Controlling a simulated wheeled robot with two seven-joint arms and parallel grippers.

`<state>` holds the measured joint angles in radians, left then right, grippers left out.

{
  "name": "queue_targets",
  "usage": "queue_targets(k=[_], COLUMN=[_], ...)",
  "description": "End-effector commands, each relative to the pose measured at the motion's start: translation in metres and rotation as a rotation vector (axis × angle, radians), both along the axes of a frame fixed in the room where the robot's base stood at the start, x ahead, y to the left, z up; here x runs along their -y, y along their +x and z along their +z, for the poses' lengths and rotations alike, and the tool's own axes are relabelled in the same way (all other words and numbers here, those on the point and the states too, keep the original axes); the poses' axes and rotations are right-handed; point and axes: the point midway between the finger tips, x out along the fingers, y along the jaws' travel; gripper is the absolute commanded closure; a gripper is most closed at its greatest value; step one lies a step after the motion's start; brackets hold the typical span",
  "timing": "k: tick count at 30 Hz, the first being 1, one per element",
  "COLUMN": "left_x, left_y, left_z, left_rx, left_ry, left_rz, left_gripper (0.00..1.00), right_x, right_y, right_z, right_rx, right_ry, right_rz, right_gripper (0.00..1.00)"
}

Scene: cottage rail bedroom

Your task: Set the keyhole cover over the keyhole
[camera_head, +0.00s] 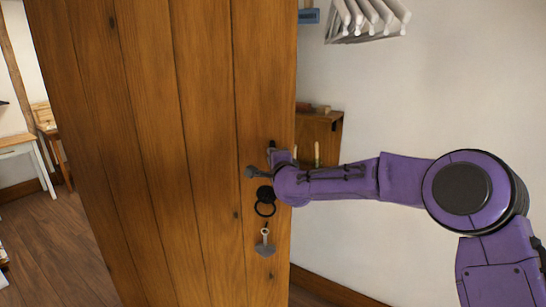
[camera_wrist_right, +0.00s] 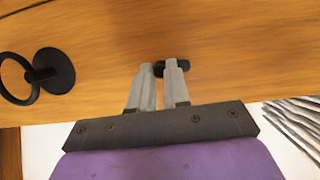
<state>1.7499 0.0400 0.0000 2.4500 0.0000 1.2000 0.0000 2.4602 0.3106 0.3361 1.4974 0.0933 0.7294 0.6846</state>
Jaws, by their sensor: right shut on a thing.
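The wooden door (camera_head: 205,130) fills the middle of the head view. Low on it hangs a small grey fitting (camera_head: 265,248) with a pale ring-shaped top, directly below the black ring handle (camera_head: 265,208). I cannot make out the keyhole. My right gripper (camera_head: 270,150) is at the door near its right edge, above the ring handle. In the wrist view its fingers (camera_wrist_right: 158,72) are close together at a small black piece (camera_wrist_right: 179,66) on the door. The right fingertip partly hides it. My left gripper is out of view.
The handle's round black base (camera_wrist_right: 54,70) is beside my fingers in the wrist view. A wooden cabinet (camera_head: 318,132) stands behind the door's right edge, and white hanging objects (camera_head: 368,18) are above it.

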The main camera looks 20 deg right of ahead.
Motion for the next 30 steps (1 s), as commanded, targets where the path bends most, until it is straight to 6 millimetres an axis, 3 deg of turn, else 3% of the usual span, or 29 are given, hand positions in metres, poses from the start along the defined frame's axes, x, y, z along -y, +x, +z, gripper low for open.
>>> queue_targets(k=[5, 6, 7, 8, 16, 19, 30], left_x=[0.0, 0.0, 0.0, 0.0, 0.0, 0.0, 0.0], left_y=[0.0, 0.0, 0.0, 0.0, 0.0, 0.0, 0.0], left_z=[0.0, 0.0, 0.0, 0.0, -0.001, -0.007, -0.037], left_rx=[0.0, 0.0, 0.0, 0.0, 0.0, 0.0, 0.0], left_ry=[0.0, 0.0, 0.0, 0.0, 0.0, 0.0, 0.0], left_rz=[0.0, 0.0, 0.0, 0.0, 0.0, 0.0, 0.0], left_gripper=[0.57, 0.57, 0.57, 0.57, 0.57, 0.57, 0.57], right_x=[0.0, 0.0, 0.0, 0.0, 0.0, -0.001, -0.009], right_y=[0.0, 0.0, 0.0, 0.0, -0.001, -0.01, -0.09], right_z=[0.0, 0.0, 0.0, 0.0, 0.0, -0.002, -0.002], right_rx=[0.0, 0.0, 0.0, 0.0, 0.0, 0.001, 0.002], right_ry=[0.0, 0.0, 0.0, 0.001, 0.001, 0.002, 0.002], right_rz=[0.0, 0.0, 0.0, 0.0, 0.0, 0.001, 0.001], right_gripper=[1.0, 0.71, 0.61, 0.59, 0.59, 0.59, 0.59])
